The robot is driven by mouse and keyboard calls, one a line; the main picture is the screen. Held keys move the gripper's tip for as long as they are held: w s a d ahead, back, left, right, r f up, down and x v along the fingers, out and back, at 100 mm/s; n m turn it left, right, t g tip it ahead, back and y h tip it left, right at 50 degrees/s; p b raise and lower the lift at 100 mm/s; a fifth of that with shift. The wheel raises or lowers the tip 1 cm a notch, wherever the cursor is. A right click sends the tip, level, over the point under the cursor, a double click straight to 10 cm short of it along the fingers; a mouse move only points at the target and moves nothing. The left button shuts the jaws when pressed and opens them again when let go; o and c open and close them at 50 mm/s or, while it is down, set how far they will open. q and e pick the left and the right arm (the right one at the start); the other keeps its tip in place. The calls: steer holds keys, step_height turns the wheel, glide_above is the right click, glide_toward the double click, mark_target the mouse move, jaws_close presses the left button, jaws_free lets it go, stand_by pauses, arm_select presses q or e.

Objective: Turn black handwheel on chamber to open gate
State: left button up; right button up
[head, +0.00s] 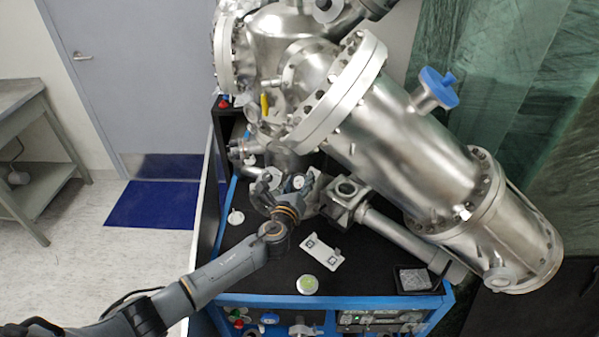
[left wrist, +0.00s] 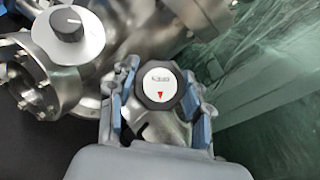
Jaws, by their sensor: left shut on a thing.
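The black handwheel (left wrist: 160,84) has a dark many-sided rim and a pale face with a red triangle. In the left wrist view it sits between the blue-padded fingers of my left gripper (left wrist: 159,100), which is shut on it. In the head view my left gripper (head: 284,188) reaches in from the left to the fittings at the lower left of the steel chamber (head: 400,145). The handwheel (head: 298,182) looks small there and partly blends with the gripper. The gate is not visible in either view. My right gripper is not in view.
A second knob on a pale disc (left wrist: 68,38) is left of the handwheel. On the black cart top lie a white marked plate (head: 322,252), a green-white disc (head: 307,284) and a black tray (head: 413,280).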

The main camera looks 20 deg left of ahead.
arm_select(q)
steer(key=n+g+y+p, duration=0.1)
steer(key=n, duration=0.1)
steer(key=n+y+p, duration=0.1)
steer(key=n, duration=0.1)
steer(key=shift+r+g+y, duration=0.15)
steer(key=shift+g+y, duration=0.25)
steer(key=shift+n+g+y+p, duration=0.9)
steer(key=shift+n+g+p, duration=0.15)
steer(key=shift+n, duration=0.85)
steer(key=shift+f, duration=0.2)
steer(key=o, duration=1.2)
steer(key=shift+c, duration=0.2)
steer(key=shift+s, duration=0.1)
steer(key=shift+s+d+r, duration=0.15)
steer(key=shift+s+d, duration=0.05)
steer(key=shift+s, duration=0.1)
steer(key=v, duration=1.1)
